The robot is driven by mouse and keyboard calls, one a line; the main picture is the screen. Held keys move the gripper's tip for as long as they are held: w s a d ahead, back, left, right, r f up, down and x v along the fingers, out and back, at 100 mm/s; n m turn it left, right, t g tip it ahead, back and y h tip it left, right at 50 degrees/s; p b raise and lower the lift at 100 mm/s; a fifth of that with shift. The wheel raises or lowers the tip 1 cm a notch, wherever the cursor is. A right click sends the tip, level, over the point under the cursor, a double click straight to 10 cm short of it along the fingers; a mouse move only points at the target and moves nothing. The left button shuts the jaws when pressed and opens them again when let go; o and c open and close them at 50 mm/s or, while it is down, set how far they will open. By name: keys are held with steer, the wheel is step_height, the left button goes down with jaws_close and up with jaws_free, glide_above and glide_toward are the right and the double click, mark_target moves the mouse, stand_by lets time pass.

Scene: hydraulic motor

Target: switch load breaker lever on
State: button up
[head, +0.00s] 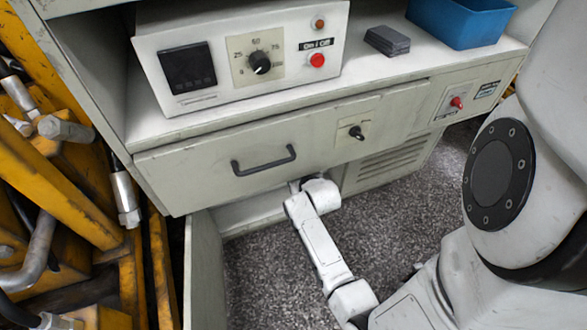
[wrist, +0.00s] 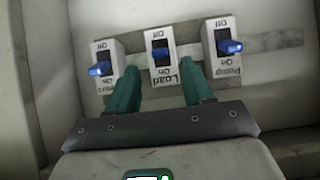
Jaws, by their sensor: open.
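The load breaker (wrist: 174,80) is the middle of three pale switch plates in the wrist view, its "Load" label upside down. Its blue lever (wrist: 160,51) sits in a black slot between "Off" above and "On" below; I cannot tell its exact setting. My gripper (wrist: 160,72) is open, its green fingers to either side of the lower part of this plate, with nothing visible held between them. Contact with the lever cannot be made out. In the head view the drawer front hides the breakers and my gripper; my arm reaches in beneath it.
Breakers with blue levers stand close on the left (wrist: 100,70) and right (wrist: 229,46), the right one marked "Pump". In the head view, the drawer (head: 250,160) overhangs my arm. An open cabinet door (head: 204,270) and yellow machinery (head: 70,190) stand left.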

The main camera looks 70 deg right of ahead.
steer(key=p+v, duration=0.1)
steer(key=v, duration=0.4)
steer(key=shift+s+a+r+p, duration=0.1)
steer(key=shift+s+p, duration=0.05)
steer(key=shift+p, duration=0.25)
step_height(320, 180, down, 8)
steer(key=a+t+h+b, duration=0.1)
steer(key=t+h+b, duration=0.4)
steer(key=b, duration=0.5)
steer(key=b+x, duration=0.4)
steer(key=x, duration=0.6)
steer(key=shift+s+d+r+h, duration=0.3)
steer(key=shift+s+d, duration=0.05)
